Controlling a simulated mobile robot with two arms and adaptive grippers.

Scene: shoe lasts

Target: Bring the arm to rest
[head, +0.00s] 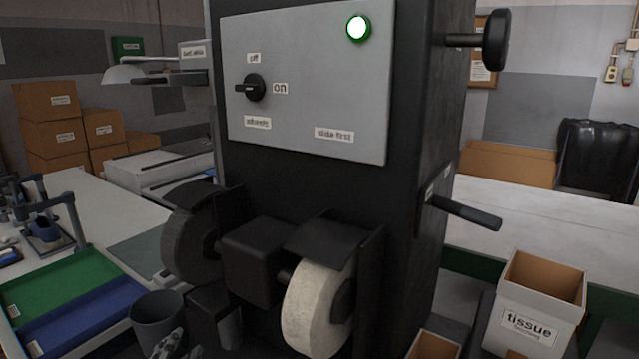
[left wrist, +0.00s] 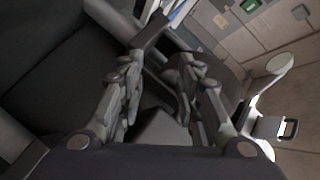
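In the head view, the tips of my left gripper (head: 170,346) show at the bottom edge, in front of the machine and beside a grey bin. In the left wrist view, the two fingers of my left gripper (left wrist: 158,78) stand apart with nothing seen between them. The rest of my left arm is below the head picture. My right gripper is in neither view.
Two wheels (head: 318,305) protrude below. A grey bin (head: 157,318), green tray (head: 70,290) and blue tray (head: 85,325) are left; a tissue box (head: 535,300) is right.

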